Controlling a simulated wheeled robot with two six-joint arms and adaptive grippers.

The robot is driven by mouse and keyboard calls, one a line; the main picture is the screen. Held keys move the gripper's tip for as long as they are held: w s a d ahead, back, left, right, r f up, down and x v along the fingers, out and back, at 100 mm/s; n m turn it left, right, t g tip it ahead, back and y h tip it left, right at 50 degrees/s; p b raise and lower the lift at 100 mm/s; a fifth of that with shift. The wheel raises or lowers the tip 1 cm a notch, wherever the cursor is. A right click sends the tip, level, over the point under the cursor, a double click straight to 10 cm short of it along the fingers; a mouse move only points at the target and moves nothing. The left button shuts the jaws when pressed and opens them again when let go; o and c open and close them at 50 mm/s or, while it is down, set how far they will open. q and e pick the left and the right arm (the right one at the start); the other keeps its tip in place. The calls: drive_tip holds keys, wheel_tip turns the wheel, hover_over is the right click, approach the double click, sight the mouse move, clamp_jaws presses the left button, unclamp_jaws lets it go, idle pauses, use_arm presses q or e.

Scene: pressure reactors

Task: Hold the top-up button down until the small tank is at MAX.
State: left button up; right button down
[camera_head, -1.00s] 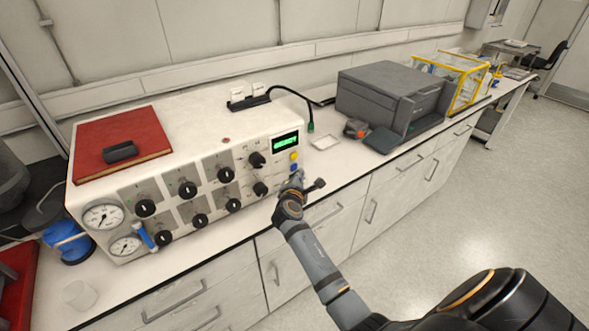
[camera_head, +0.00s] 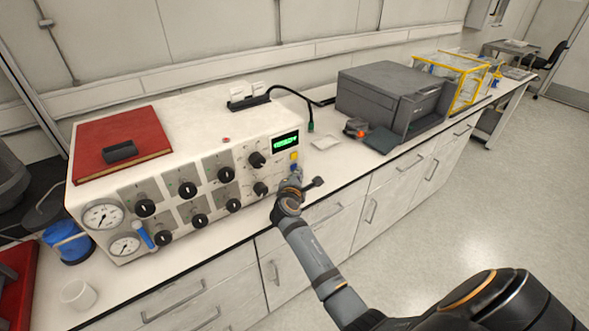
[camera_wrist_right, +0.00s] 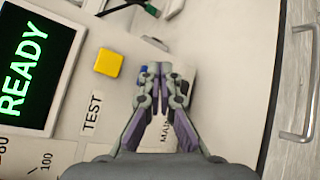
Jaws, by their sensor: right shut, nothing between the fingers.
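My right gripper (camera_head: 294,178) is at the right end of the white console's front panel (camera_head: 224,190), just below the yellow button (camera_head: 294,156). In the right wrist view its fingers (camera_wrist_right: 161,68) are shut and empty, pointing at the panel. A blue button (camera_wrist_right: 143,70) shows only in part behind the fingertips; I cannot tell whether they touch or press it. The yellow button (camera_wrist_right: 108,62) has the label TEST beside it; another label is half covered by the fingers. No top-up label or MAX mark is readable. I cannot identify the small tank with certainty. My left gripper is out of view.
The green display (camera_wrist_right: 35,65) reads READY. Black knobs (camera_head: 187,189) and two round gauges (camera_head: 103,215) line the panel. A red book (camera_head: 116,142) lies on the console. A blue container (camera_head: 68,240) and white cup (camera_head: 78,293) stand left; a grey machine (camera_head: 390,100) stands right.

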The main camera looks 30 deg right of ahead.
drive_tip(key=shift+w, duration=0.45)
idle(0.6)
drive_tip(key=shift+s, duration=0.1)
idle(1.5)
drive_tip(key=shift+s+p, duration=0.45)
drive_tip(key=shift+s, duration=0.35)
drive_tip(key=shift+s+r+p, duration=0.1)
drive_tip(key=shift+s+p, duration=0.45)
drive_tip(key=s, duration=0.1)
drive_tip(key=s+p, duration=0.1)
drive_tip(key=shift+s+d, duration=0.2)
drive_tip(key=shift+s, duration=0.15)
drive_tip(key=shift+s+p, duration=0.3)
drive_tip(key=shift+s, duration=0.3)
idle(0.3)
